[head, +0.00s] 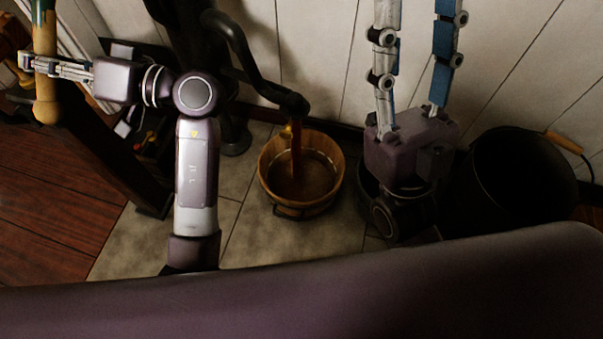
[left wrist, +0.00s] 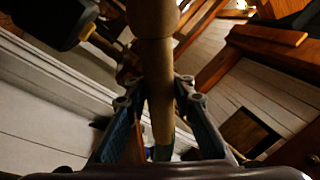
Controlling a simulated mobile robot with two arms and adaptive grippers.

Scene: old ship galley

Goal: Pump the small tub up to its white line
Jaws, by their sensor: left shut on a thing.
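The small tub (head: 266,183) is a round wooden vessel on the tiled floor, in the middle of the head view. Brownish liquid (head: 310,183) stands inside it, and a reddish-brown stream (head: 296,150) falls into it from the black pump spout (head: 292,104). I cannot make out a white line. My left gripper (head: 40,66) is shut on the wooden pump handle (head: 45,108), which also shows between its fingers in the left wrist view (left wrist: 153,45). My right gripper (head: 415,55) points upward, right of the tub, its fingers spread and empty.
A large black bucket (head: 500,205) with a wooden grip (head: 563,142) stands at the right. A dark vessel is partly hidden behind my right wrist. The white plank wall (head: 335,50) closes off the back. Bare tiles (head: 250,240) lie in front of the tub.

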